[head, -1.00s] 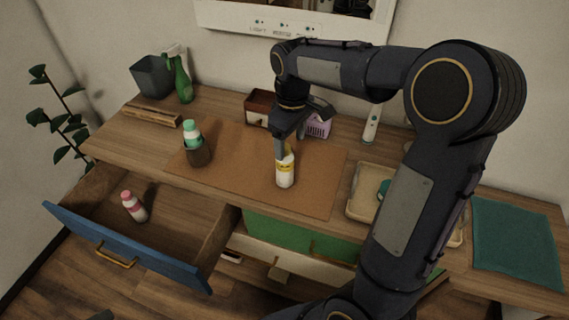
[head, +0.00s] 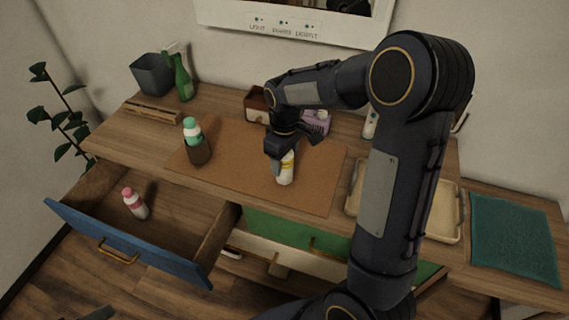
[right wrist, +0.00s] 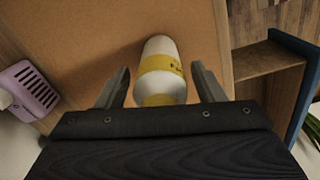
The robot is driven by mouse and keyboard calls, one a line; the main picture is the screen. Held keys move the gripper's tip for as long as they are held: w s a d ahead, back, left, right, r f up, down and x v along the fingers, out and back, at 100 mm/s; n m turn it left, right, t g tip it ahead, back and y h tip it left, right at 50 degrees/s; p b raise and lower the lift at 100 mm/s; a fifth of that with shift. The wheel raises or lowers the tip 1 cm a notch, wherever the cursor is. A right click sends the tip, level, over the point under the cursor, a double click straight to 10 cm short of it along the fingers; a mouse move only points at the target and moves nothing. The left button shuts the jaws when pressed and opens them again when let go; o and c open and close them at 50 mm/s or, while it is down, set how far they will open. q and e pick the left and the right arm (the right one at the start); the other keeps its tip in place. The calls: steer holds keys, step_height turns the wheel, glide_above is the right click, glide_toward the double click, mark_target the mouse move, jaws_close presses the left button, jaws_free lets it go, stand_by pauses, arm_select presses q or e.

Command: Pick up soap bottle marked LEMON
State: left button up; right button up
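A white soap bottle with a yellow label band (head: 285,174) stands on the brown mat (head: 315,177). The writing on its label is too small to read. My right gripper (head: 282,153) is at the bottle's upper part and hides its top in the head view. In the right wrist view the bottle (right wrist: 161,68) lies between the two fingers of my right gripper (right wrist: 160,82), which are open with a gap on each side.
A brown bottle with a green and white top (head: 197,146) stands left on the mat. A pink-capped bottle (head: 134,204) is in the open blue-fronted drawer (head: 130,245).

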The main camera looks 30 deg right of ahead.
steer(key=c, duration=1)
